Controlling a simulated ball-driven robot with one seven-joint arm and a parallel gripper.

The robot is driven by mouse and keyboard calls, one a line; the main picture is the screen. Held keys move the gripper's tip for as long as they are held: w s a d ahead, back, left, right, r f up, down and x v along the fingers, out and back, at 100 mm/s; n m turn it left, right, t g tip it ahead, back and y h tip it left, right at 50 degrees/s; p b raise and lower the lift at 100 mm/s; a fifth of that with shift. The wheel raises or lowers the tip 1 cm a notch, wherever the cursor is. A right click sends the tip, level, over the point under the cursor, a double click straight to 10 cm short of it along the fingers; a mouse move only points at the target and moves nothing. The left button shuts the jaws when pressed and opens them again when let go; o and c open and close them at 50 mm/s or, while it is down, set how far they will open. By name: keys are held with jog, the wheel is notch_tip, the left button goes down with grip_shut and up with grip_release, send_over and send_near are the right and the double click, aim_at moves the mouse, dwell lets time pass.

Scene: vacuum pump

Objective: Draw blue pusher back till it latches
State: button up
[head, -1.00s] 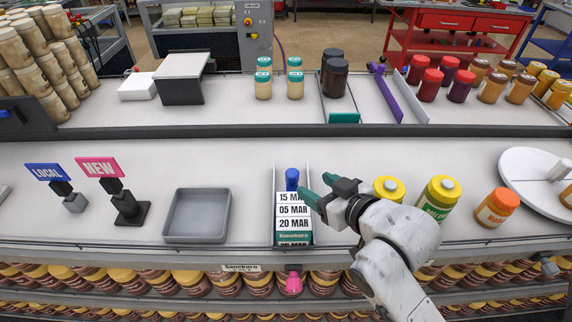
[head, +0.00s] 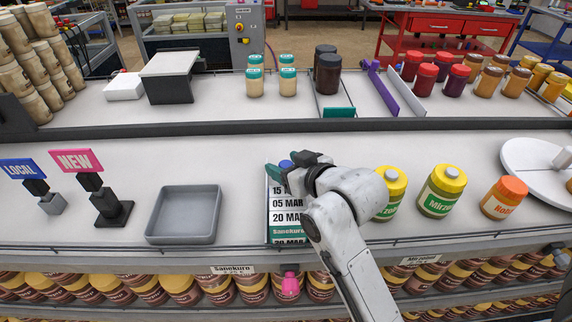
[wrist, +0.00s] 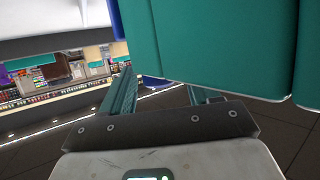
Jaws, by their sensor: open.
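The blue pusher (head: 286,164) shows as a small blue top at the back of a narrow tray of white date cards (head: 286,204). My gripper (head: 281,169) is open at the back end of this tray, its teal fingers beside the pusher. My wrist hides most of the pusher, and I cannot tell whether the fingers touch it. In the wrist view the open teal fingers (wrist: 160,92) point away from the camera. A blue strip (wrist: 115,18) shows at the top there, next to large teal blocks (wrist: 220,45).
A grey tray (head: 186,239) lies left of the card tray, with the NEW sign (head: 76,160) and LOCAL sign (head: 22,169) beyond it. Yellow-lidded jars (head: 441,192) and an orange-lidded jar (head: 503,199) stand to the right. A dark ledge (head: 180,128) runs behind.

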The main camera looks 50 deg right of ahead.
jog(key=shift+w, duration=0.15)
jog(key=shift+c, duration=0.2)
jog(key=shift+f, duration=0.1)
grip_shut()
dwell(0.3)
